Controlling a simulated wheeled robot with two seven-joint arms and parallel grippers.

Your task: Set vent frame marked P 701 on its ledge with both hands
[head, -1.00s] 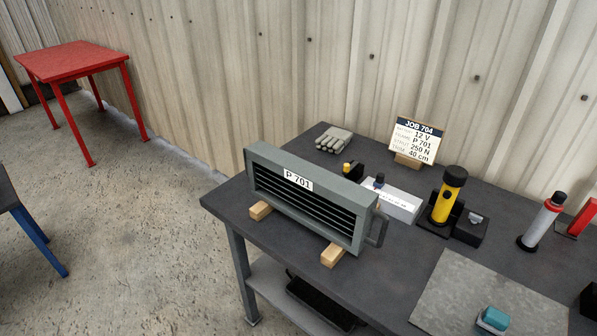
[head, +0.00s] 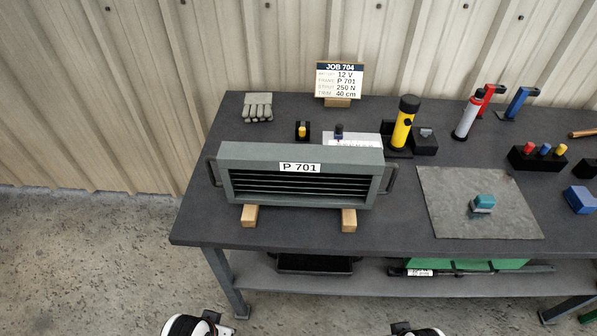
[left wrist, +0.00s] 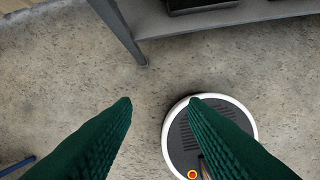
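The grey vent frame (head: 300,155), with a white P 701 label and dark slats, stands upright at the bench's left front. It rests on two wooden blocks (head: 249,216) and has a side handle at each end, the left handle (head: 212,172) and the right handle (head: 391,178). My left gripper (left wrist: 160,103) is open and empty in the left wrist view, its green fingers spread above the floor. In the head view only parts of my two arms show at the bottom edge, apart from the frame. My right gripper's fingers cannot be made out. I cannot identify the ledge.
A lower shelf (head: 375,285) holds dark and green items. Floor left of the bench is clear.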

